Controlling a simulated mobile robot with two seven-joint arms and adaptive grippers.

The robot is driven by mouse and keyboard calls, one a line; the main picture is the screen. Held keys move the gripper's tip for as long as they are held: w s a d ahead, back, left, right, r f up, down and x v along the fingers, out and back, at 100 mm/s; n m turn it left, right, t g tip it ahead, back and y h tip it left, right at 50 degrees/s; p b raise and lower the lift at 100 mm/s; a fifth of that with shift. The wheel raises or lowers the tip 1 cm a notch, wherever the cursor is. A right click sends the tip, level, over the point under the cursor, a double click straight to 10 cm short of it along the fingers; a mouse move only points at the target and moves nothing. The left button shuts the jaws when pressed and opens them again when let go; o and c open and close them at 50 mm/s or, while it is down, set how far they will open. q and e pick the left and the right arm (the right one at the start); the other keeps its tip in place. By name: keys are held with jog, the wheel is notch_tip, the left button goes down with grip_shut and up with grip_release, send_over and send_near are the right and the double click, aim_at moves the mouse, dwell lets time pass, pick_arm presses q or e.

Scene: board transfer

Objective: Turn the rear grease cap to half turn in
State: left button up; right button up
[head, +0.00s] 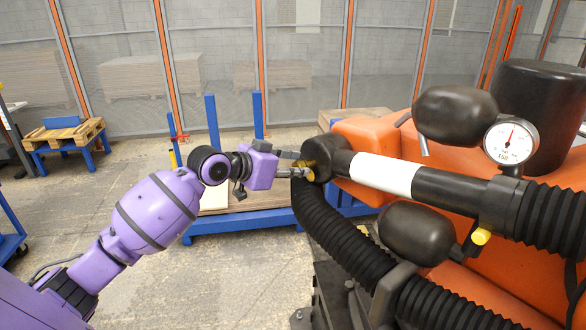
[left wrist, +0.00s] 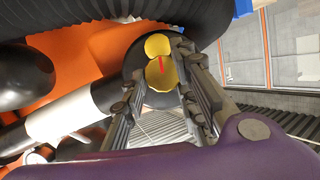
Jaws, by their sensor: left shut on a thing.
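The rear grease cap is a yellow knob (left wrist: 162,76) with a red mark, on the end of a black round housing (head: 330,158). A second yellow round part (left wrist: 157,45) sits right beside it. My left gripper (head: 303,170) reaches the cap from the left, and its fingers are closed around the cap's sides. In the left wrist view the two fingers of my left gripper (left wrist: 168,92) lie on either side of the cap, and the red mark shows between them. The fingers partly hide the cap in the head view. My right gripper is not in view.
A black ribbed hose (head: 340,235) hangs below the housing. A white-banded tube (head: 385,173) runs right to a pressure gauge (head: 511,140). Another yellow cap (head: 481,236) is at lower right. A blue rack (head: 240,220) stands behind; floor at left is open.

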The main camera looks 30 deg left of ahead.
pick_arm(q)
jog(key=shift+d+r, duration=0.15)
jog(key=shift+d, duration=0.1)
jog(key=o, duration=1)
jog(key=shift+s+d, duration=0.1)
jog(key=v, duration=1.2)
jog(key=shift+a, duration=0.2)
